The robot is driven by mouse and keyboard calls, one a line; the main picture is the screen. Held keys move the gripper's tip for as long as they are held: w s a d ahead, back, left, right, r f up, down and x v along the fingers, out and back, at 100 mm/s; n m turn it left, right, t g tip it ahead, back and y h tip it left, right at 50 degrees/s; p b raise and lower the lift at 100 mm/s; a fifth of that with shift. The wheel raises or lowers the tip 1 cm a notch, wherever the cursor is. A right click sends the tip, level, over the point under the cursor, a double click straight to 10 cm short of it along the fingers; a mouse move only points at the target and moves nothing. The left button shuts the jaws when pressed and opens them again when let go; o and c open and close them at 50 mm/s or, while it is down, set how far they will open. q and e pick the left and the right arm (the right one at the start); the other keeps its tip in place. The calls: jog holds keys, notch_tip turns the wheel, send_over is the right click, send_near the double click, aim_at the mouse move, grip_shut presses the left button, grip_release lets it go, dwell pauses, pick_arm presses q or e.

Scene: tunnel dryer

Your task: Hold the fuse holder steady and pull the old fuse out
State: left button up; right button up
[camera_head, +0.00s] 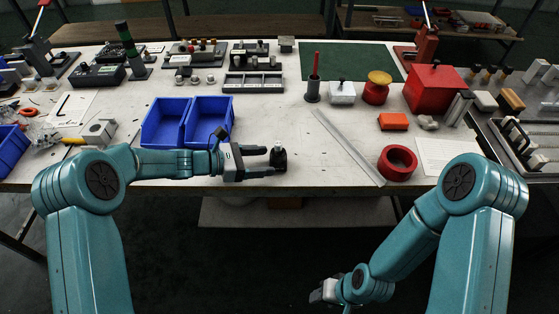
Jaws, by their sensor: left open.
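A small black holder (279,161), which looks like the fuse holder, stands upright near the front edge of the white table. A small pale piece shows at its top (278,146); it may be the fuse, but it is too small to tell. My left gripper (268,161) is open and points right, its fingertips at the holder. I cannot tell whether the fingers touch it or reach around it. My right gripper (322,294) hangs low in front of the table, well away from the holder; its fingers are too dark and small to read.
Two blue bins (207,121) stand just behind my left gripper. A steel ruler (347,146) and a red tape roll (397,163) lie to the right. An orange block (393,122) and a red box (434,88) are farther back. The table is clear around the holder's right side.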

aim_at(271, 161)
pick_arm(q)
jog(key=b+x, duration=0.1)
jog(key=x, duration=0.2)
jog(key=shift+w+d+f, duration=0.15)
jog(key=shift+d+f, duration=0.05)
jog(key=shift+d, duration=0.3)
jog(key=shift+w, duration=0.1)
jog(key=c, duration=0.6)
jog(key=o, duration=0.8)
jog(key=shift+o, duration=0.2)
jog(key=c, duration=1)
